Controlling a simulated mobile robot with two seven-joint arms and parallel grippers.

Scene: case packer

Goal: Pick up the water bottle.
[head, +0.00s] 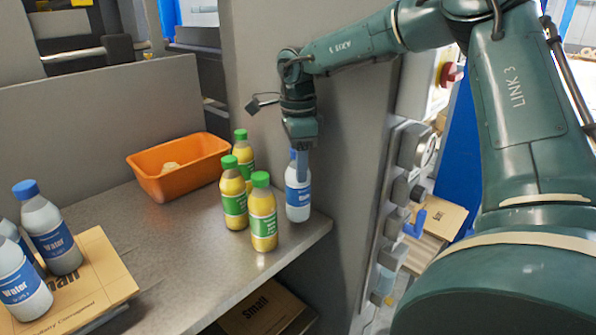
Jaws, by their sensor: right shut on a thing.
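A water bottle (297,196) with a blue label stands upright at the right edge of the grey counter. My right gripper (299,165) points down over its top and is shut on it around the cap and neck, which are mostly hidden by the fingers. The bottle's base appears to be at the counter surface; I cannot tell if it is lifted. My left gripper is not in view.
Several yellow juice bottles with green caps (263,213) stand just left of the held bottle. An orange bin (178,183) sits behind them. A flat cardboard box (92,275) lies at left. A grey wall (345,150) rises close on the right. The counter's middle is clear.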

